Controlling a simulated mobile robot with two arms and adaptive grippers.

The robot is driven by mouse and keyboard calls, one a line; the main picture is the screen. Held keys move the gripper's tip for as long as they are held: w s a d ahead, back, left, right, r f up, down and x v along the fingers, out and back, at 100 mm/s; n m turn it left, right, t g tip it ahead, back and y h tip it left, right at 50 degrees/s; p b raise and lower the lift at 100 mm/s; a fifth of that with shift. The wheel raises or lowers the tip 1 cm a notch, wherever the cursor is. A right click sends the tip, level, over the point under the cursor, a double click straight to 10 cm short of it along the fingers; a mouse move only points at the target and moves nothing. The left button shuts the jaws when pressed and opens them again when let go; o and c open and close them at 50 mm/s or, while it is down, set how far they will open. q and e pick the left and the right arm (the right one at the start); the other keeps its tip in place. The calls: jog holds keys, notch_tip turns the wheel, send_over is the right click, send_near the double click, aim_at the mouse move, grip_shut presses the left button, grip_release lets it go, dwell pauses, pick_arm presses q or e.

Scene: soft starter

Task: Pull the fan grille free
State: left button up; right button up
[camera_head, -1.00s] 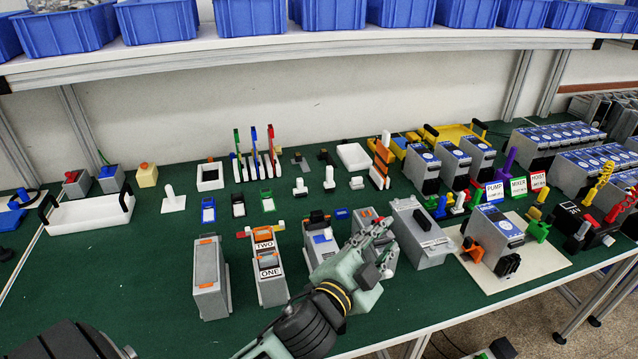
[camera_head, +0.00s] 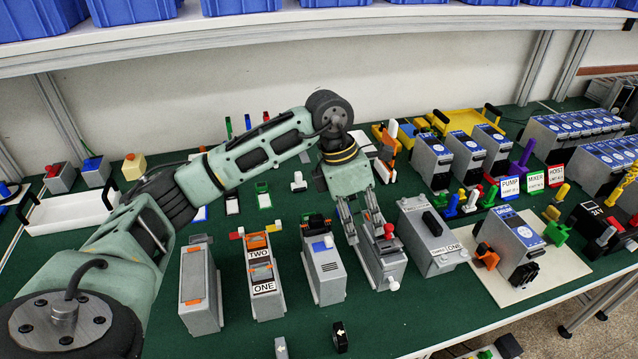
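My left gripper (camera_head: 370,238) points down over a slim grey unit (camera_head: 386,268) near the table's front. Its two fingers are apart, with a gap showing between them, around the unit's upper part. Whether they touch it is not clear. A red knob (camera_head: 389,230) sits beside the right fingertip, and a white knob (camera_head: 393,284) is on the unit's lower front. I cannot surely pick out the fan grille; the gripper hides part of this unit's top. My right gripper is not in view.
Close on the left stands a grey unit with a blue-and-white top (camera_head: 323,262). On the right is a grey box with a black handle (camera_head: 431,234). Two small parts, one a black piece (camera_head: 340,337), lie in front. A shelf of blue bins (camera_head: 240,6) hangs above.

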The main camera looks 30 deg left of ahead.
aim_at(319, 217)
pick_arm(q)
jog(key=a+y, duration=0.1)
jog(key=a, duration=0.2)
jog(key=a+r+y, duration=0.1)
jog(key=a, duration=0.2)
jog(key=a+r+n+y, duration=0.1)
jog(key=a, duration=0.2)
jog(key=shift+w+a+r+g, duration=0.1)
jog(key=shift+a+r+g, duration=0.05)
jog(key=shift+a+g, duration=0.2)
jog(key=shift+a+y, duration=0.3)
notch_tip(319, 217, down, 7)
jog(key=shift+r+p, duration=0.2)
jog(key=shift+p, duration=0.9)
jog(key=shift+f, duration=0.5)
pick_arm(e)
jog(key=shift+w+a+r, duration=0.1)
jog(key=shift+w+r, duration=0.15)
jog(key=shift+r, duration=0.35)
jog(key=shift+w+a+r, duration=0.1)
jog(key=shift+w+r, duration=0.1)
jog(key=shift+r, duration=0.35)
pick_arm(q)
grip_shut()
jog(key=shift+c, duration=1.5)
grip_release()
grip_shut()
pick_arm(e)
jog(key=shift+a, duration=0.15)
